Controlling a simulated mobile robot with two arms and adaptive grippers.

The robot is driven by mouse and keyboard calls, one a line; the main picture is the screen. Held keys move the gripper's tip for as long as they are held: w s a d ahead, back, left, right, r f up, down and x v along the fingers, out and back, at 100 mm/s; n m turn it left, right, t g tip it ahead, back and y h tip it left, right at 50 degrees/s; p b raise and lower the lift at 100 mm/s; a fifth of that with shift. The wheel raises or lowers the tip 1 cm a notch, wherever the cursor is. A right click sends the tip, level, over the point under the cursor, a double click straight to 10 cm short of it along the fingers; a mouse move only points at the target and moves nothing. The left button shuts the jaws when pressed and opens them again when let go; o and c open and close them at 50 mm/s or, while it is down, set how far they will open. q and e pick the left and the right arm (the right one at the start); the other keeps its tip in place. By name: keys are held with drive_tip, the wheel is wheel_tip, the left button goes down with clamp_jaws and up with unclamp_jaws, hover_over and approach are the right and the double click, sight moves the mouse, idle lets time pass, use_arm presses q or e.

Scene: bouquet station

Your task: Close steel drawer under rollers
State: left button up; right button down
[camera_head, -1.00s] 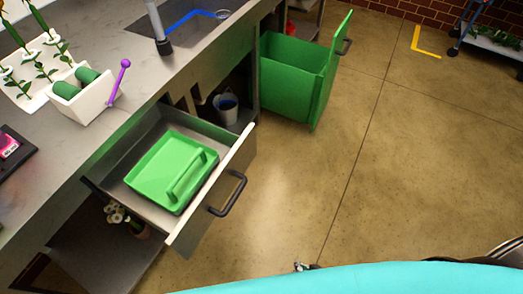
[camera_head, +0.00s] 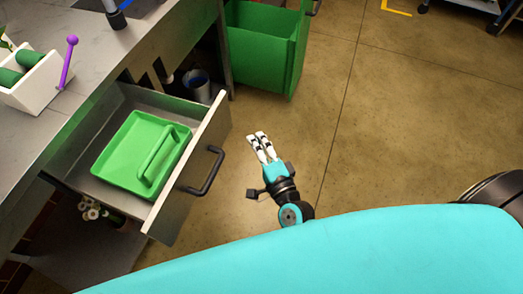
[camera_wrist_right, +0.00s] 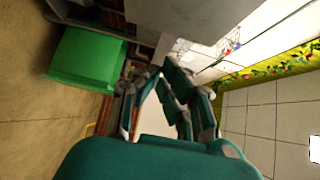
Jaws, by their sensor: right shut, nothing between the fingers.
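The steel drawer (camera_head: 187,185) under the counter is pulled out in the head view, its front panel facing lower right. A dark bar handle (camera_head: 207,172) is on that front. A green tray with a grip (camera_head: 128,157) lies inside the drawer. My right gripper (camera_head: 261,143) is shut and empty, to the right of the handle and apart from it. In the right wrist view its fingers (camera_wrist_right: 160,88) are close to the camera. My left gripper is not in view.
The green rollers (camera_head: 27,66) sit in a white holder on the steel counter (camera_head: 60,125). A green bin (camera_head: 262,62) stands beyond the drawer, with a bucket (camera_head: 197,86) on a shelf. Flowers (camera_head: 92,209) are below the drawer.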

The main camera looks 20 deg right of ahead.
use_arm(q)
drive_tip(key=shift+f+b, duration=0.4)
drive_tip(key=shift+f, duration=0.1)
use_arm(e)
drive_tip(key=w+a, duration=0.3)
drive_tip(key=w, duration=0.4)
drive_tip(key=shift+a, duration=0.4)
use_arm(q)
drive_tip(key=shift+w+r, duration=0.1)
use_arm(e)
drive_tip(key=shift+a, duration=0.1)
